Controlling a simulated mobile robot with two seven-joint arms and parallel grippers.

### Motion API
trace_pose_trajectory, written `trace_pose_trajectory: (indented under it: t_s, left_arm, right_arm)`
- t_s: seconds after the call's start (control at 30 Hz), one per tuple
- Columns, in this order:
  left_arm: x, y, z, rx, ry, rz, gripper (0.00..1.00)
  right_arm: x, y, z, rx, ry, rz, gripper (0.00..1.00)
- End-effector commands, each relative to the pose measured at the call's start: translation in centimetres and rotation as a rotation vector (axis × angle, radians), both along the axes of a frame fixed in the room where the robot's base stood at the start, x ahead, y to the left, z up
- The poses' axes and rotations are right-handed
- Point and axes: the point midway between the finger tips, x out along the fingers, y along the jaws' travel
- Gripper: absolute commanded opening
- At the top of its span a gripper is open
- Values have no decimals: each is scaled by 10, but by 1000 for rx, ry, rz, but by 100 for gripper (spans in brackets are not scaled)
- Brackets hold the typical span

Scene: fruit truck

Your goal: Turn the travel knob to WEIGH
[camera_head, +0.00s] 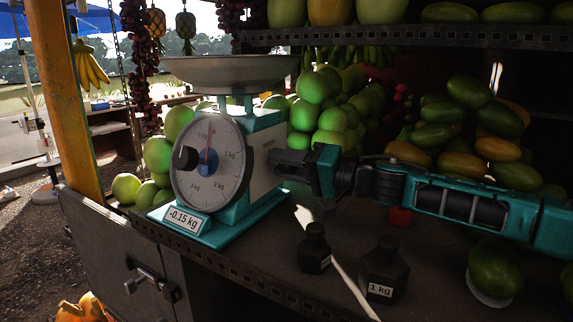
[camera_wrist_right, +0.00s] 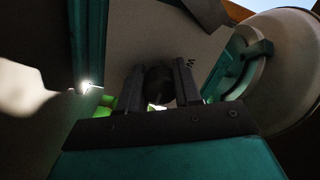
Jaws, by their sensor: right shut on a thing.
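A teal weighing scale (camera_head: 232,218) with a metal pan (camera_head: 232,72) and a round white dial (camera_head: 208,185) stands on the shelf. A tag on its base reads "-0.15 kg". My right gripper (camera_head: 283,160) reaches in from the right to the scale's side panel. In the wrist view my right gripper (camera_wrist_right: 160,88) is shut on the dark travel knob (camera_wrist_right: 159,82), which sits between its two fingers. Part of a printed label beginning with W (camera_wrist_right: 191,65) shows beside the fingers. The rest of the label and the knob's pointing direction are hidden. My left gripper is not in view.
Two black weights stand in front, a smaller one (camera_head: 314,250) and one marked 1 kg (camera_head: 384,272). A green fruit (camera_head: 495,267) sits at front right. Green fruits (camera_head: 322,115) crowd behind the scale. A black knob (camera_head: 185,157) is on the dial's front.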

Motion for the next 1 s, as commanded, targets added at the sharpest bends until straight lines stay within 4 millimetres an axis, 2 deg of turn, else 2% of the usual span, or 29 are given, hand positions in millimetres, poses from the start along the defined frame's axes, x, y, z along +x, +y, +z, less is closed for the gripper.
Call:
trace_pose_trajectory:
  t_s: [0.37,1.0]
  left_arm:
    - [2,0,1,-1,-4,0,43]
    - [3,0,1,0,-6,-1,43]
  right_arm:
    - [0,0,0,-74,-100,1,3]
    - [0,0,0,-416,-573,1,3]
